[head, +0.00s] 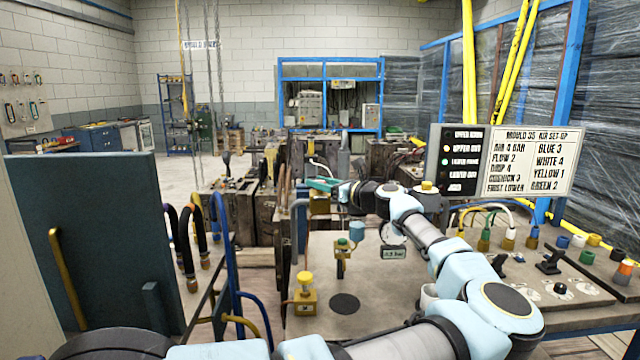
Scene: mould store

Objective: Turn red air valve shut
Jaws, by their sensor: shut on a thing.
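My arm reaches from the lower right over the beige panel table to the far middle. My gripper (322,185), with green fingers, is there, shut on the top of a small valve. The valve's yellow-brown body (320,205) shows just below the fingers. Its handle is hidden by the fingers, so I cannot tell its colour or its angle. No red valve handle shows plainly elsewhere.
A gauge reading about 0.5 bar (393,252) sits beside my arm. A sign board (530,160) and indicator panel (459,160) stand at the right, above several coloured knobs (587,258). A dark upright plate (95,240) with hoses is at the left. Wooden-sided moulds stand behind.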

